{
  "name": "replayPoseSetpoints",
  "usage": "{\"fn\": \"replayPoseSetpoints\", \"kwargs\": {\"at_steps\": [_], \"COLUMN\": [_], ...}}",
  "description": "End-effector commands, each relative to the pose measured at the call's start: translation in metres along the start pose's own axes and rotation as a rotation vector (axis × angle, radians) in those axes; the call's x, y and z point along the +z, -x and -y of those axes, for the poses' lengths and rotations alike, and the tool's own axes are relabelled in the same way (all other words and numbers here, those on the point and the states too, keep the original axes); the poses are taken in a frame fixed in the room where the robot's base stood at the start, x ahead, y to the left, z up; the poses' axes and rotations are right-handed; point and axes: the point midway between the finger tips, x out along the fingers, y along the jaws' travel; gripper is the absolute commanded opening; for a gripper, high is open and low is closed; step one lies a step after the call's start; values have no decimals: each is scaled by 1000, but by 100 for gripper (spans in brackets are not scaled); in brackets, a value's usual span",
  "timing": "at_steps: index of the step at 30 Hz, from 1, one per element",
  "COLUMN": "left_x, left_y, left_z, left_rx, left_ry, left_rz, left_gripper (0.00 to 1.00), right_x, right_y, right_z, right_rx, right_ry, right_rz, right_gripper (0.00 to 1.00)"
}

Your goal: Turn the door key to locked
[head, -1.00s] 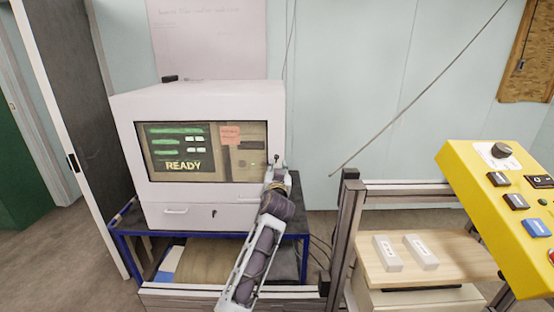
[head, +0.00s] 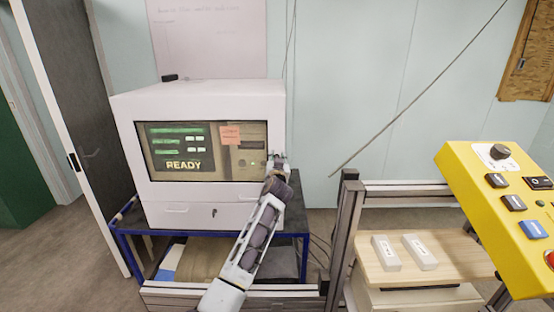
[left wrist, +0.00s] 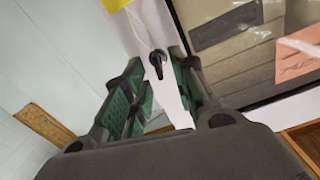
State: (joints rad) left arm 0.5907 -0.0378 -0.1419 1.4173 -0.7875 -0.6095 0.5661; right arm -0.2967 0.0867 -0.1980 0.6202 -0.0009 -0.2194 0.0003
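The white machine cabinet (head: 215,103) stands on a blue-framed cart, with a wide window in its door. A black key (left wrist: 157,62) sits on the white strip beside the window in the left wrist view, below a yellow tag (left wrist: 116,4). My left gripper (head: 277,160) is at the right end of the cabinet front and hides that spot in the head view. In the left wrist view my left gripper (left wrist: 160,75) is open, its green-padded fingers on either side of the key; contact cannot be told. My right gripper is not in view.
The window's screen (head: 181,148) reads READY, with an orange note (head: 230,135) beside it. A small dark keyhole or key (head: 214,212) is on the lower cabinet front. A yellow control panel (head: 475,170) and a wooden board (head: 440,270) with two white blocks stand at right.

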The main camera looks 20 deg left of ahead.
Motion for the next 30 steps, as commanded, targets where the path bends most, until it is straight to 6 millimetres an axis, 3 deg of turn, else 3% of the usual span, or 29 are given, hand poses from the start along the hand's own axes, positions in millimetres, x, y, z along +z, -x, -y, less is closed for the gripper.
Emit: {"fn": "replayPoseSetpoints", "kwargs": {"at_steps": [16, 23, 30], "left_x": [0, 0, 0], "left_y": [-9, -8, -9], "left_z": [0, 0, 0], "left_rx": [0, 0, 0], "left_ry": [1, 1, 2], "left_rz": [0, 0, 0], "left_gripper": [27, 0, 0], "right_x": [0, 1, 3], "right_y": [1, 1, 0], "right_z": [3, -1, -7], "right_rx": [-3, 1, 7], "right_ry": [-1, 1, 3], "right_rz": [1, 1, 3], "right_gripper": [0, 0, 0]}}
